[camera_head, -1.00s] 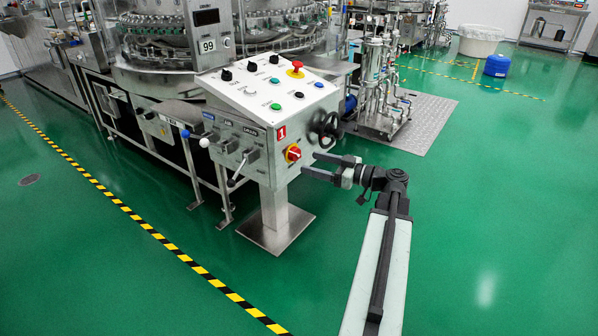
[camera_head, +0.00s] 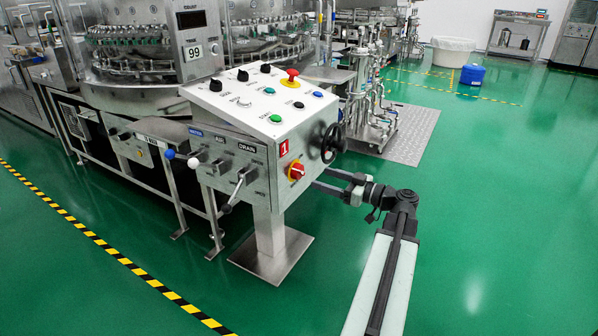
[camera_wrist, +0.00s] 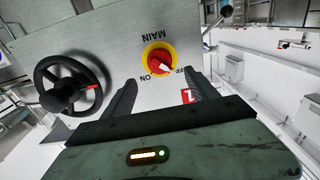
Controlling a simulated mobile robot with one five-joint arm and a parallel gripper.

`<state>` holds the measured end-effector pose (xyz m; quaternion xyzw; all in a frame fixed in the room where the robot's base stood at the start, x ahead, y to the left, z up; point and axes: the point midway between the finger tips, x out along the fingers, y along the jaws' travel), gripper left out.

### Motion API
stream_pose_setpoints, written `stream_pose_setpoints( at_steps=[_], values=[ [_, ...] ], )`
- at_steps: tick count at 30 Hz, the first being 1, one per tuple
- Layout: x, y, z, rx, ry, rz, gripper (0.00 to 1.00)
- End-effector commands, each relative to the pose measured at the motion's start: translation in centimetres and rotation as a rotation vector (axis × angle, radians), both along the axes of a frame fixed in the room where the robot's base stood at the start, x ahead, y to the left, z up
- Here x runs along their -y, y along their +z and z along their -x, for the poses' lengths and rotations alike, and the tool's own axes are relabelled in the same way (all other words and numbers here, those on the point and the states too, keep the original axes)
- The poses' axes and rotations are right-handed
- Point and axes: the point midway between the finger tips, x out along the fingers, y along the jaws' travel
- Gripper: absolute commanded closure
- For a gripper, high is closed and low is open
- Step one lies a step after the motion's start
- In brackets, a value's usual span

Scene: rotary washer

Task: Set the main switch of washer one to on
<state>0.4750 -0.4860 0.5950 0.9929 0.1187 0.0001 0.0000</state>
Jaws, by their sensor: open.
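The main switch (camera_head: 296,171) is a red rotary knob on a yellow disc, on the side face of the washer's control box (camera_head: 245,170). A red label with "1" (camera_head: 284,148) sits above it. In the wrist view the main switch (camera_wrist: 158,60) appears upside down, with "MAIN" and "ON" lettering beside it and a partly hidden "OFF". The knob's white mark points obliquely toward the partly hidden "OFF" lettering. My gripper (camera_head: 318,178) is open and empty beside the box, right of the switch. In the wrist view its fingers (camera_wrist: 160,92) stand apart, with the knob beyond and between them.
A black handwheel (camera_head: 332,142) sticks out from the same face close to my gripper. Levers with blue and white balls (camera_head: 193,163) and a drain lever (camera_head: 236,190) project at the front. The box's post (camera_head: 270,235) stands on a base plate. Green floor at right is clear.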

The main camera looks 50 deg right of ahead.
Motion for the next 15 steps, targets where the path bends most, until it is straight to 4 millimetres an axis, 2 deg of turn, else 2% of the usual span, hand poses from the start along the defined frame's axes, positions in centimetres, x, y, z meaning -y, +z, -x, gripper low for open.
stream_pose_setpoints(
  at_steps=[9,15],
  values=[
    [-1.4,0.0,-5.2,0.0,0.005,0.0,0.32],
    [-1.8,0.0,-7.3,0.0,0.002,0.0,0.32]
  ],
)
